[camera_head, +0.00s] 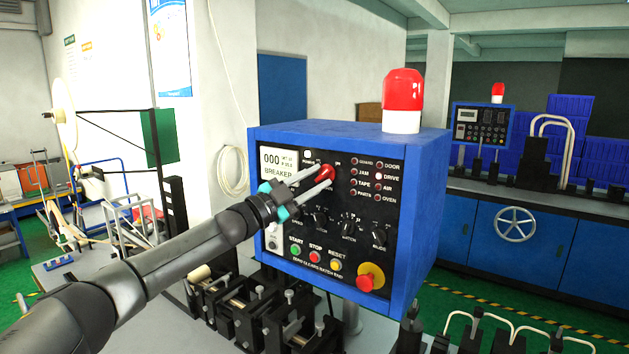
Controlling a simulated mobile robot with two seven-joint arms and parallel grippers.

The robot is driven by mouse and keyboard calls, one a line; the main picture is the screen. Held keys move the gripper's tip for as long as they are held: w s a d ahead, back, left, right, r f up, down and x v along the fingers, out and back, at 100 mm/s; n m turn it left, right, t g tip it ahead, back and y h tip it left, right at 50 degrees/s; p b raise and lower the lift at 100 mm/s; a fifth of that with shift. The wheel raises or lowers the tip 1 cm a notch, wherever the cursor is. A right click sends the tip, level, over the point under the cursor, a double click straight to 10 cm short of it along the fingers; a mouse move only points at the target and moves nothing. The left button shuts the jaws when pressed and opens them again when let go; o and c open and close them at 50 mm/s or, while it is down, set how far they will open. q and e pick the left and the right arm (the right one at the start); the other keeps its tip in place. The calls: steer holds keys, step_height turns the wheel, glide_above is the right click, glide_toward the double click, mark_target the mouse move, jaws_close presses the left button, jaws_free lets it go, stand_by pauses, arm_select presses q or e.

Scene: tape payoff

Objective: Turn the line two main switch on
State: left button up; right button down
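A blue control box (420,195) with a black front panel stands in front of me. A red switch knob (326,173) sits on the panel's upper middle, to the right of a white display plate (278,162) reading 000 and BREAKER. My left gripper (324,176) reaches in from the left, with its two pale fingers on either side of the red knob. I cannot tell whether they press on it. The fingers partly cover the knob and its markings, so its on or off position is unclear. No line number is readable. My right gripper is not in view.
Below are three dark rotary knobs, green, red and yellow buttons, and a red emergency button (365,282) on yellow. A red beacon (402,95) tops the box. Black fixtures (285,310) stand below. A similar smaller panel (481,130) is far right.

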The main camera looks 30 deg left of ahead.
arm_select(q)
steer(key=shift+o, duration=0.4)
steer(key=shift+s+a+f, duration=0.1)
steer(key=shift+s+f, duration=0.05)
steer(key=shift+s, duration=0.05)
steer(key=b+v, duration=0.8)
steer(key=v, duration=0.6)
steer(key=shift+s+f, duration=0.15)
steer(key=shift+s, duration=0.15)
stand_by(0.5)
